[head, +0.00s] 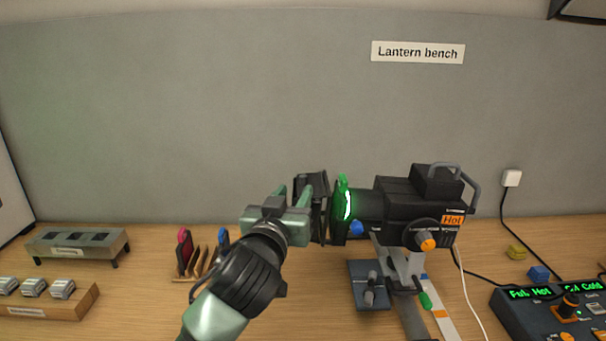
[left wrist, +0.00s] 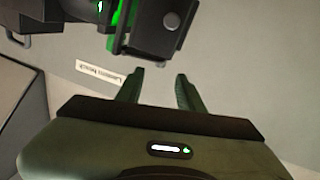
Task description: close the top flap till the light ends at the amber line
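The black stage lantern (head: 415,205) stands on the bench with its front facing left. A bright green-lit frame (head: 343,200) is at its front, beside dark flaps (head: 317,190). I cannot tell which flap is the top one from here. My left gripper (head: 294,194) is beside the flaps, on their left. In the left wrist view its two green fingers (left wrist: 160,75) stand apart with nothing between them. A dark flap with a grey round knob (left wrist: 165,25) is beyond the fingertips, apparently apart from them. No amber line or light edge is clearly visible. My right gripper is out of view.
A control desk (head: 550,312) with green displays and an orange knob is at the right. A holder with coloured frames (head: 200,255) and a grey slotted rack (head: 78,245) stand at the left. Cables lie right of the lantern.

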